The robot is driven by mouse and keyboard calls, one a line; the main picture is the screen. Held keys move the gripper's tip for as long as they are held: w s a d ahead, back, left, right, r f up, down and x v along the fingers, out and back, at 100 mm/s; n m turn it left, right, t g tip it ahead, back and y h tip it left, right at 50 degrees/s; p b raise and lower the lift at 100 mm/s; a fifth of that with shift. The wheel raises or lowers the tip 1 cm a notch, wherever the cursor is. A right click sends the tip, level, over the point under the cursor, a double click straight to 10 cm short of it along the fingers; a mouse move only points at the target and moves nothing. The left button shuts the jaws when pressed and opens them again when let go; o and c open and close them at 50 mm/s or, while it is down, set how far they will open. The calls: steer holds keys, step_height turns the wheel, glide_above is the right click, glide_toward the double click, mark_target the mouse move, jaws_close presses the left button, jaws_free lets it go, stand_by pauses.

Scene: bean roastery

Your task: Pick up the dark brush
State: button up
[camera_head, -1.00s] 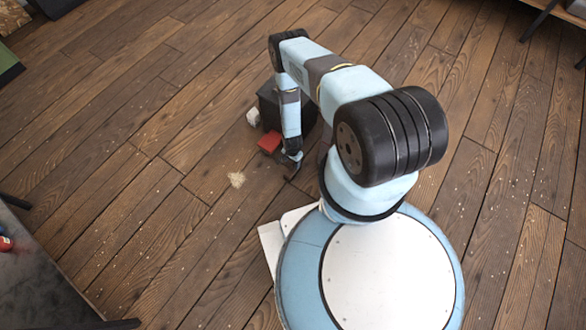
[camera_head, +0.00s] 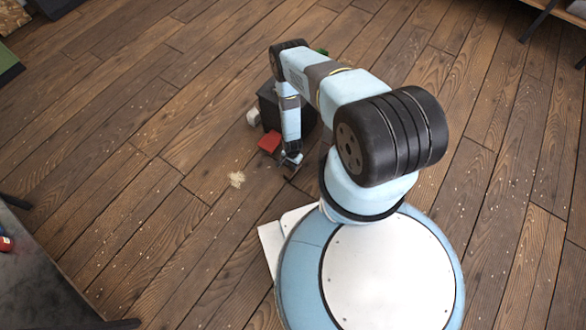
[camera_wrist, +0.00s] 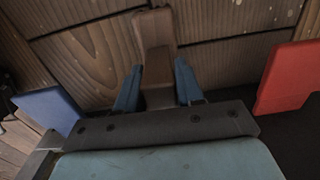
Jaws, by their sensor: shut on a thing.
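The brush (camera_wrist: 153,35) is a brown, block-like piece with a darker part, standing between the two blue fingers of my gripper (camera_wrist: 156,82) in the wrist view. My gripper is shut on it. In the head view my gripper (camera_head: 290,162) is low over the plank floor, in front of a red thing. A thin dark piece (camera_head: 288,179) shows just below the fingers there. The brush's bristles cannot be made out, and its near end is hidden by the gripper.
A red piece (camera_head: 269,142), a white piece (camera_head: 253,117) and a black box (camera_head: 269,104) are close to my gripper. A pale heap of crumbs (camera_head: 236,179) lies to the left. A blue piece (camera_wrist: 50,108) shows in the wrist view. Floor farther left is mostly clear.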

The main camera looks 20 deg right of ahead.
jaws_close()
steer(key=shift+w+r, duration=0.1)
steer(key=shift+r, duration=0.6)
steer(key=s+a+r, duration=0.2)
steer(key=s+r, duration=0.3)
steer(key=s, duration=0.1)
steer(key=s+a+r, duration=0.2)
steer(key=s+r, duration=0.4)
steer(key=s, duration=0.1)
steer(key=shift+s+a+r, duration=0.25)
steer(key=shift+r, duration=0.05)
